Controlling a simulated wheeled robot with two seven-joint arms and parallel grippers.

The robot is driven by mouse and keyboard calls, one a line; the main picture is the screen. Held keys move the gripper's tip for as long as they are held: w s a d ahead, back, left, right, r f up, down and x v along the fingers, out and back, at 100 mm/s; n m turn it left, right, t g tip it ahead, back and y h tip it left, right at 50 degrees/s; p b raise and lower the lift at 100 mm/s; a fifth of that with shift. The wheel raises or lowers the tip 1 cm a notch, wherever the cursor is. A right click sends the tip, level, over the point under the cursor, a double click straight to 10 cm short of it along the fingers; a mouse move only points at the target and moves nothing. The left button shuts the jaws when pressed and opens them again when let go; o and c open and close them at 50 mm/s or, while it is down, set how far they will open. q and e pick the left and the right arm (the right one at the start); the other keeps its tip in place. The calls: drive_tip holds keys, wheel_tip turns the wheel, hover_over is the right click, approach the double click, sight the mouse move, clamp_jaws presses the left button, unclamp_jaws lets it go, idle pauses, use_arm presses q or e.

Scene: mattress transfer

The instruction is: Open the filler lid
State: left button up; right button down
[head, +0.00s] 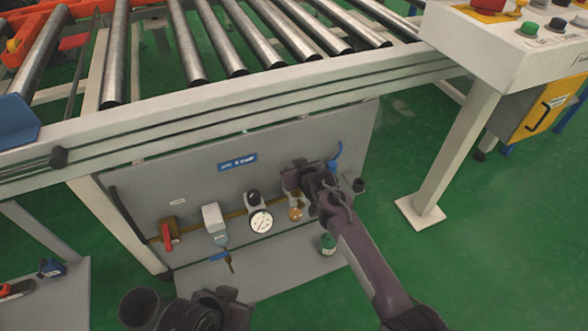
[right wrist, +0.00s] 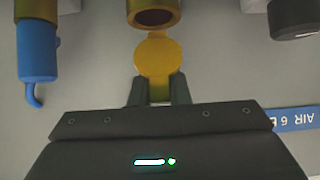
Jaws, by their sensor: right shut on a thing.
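The filler lid (right wrist: 158,55) is a round yellow flap beside the dark open mouth of a brass filler tube (right wrist: 153,12) in the right wrist view. My right gripper (right wrist: 158,92) is shut on the lid's lower tab, with one dark finger on each side. In the head view my right gripper (head: 302,178) is at the right part of the grey panel (head: 140,195), and hides the lid there. My left gripper (head: 205,312) is low at the bottom edge, away from the filler. Its jaws are not clear.
A gauge (head: 261,221), a red-handled valve (head: 168,235) and an amber bowl (head: 295,213) line the panel. A blue hooked fitting (right wrist: 38,60) is near the filler. A green bottle (head: 327,243) stands below. The roller conveyor (head: 230,110) overhangs the panel.

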use_arm(q)
drive_tip(key=shift+a, duration=0.1)
use_arm(e)
drive_tip(key=shift+s+f, duration=0.15)
drive_tip(key=shift+f, duration=0.2)
drive_tip(key=c, duration=1.5)
unclamp_jaws()
use_arm(q)
drive_tip(key=shift+w, duration=0.1)
use_arm(e)
drive_tip(key=shift+o, duration=0.7)
drive_tip(key=shift+r, duration=0.2)
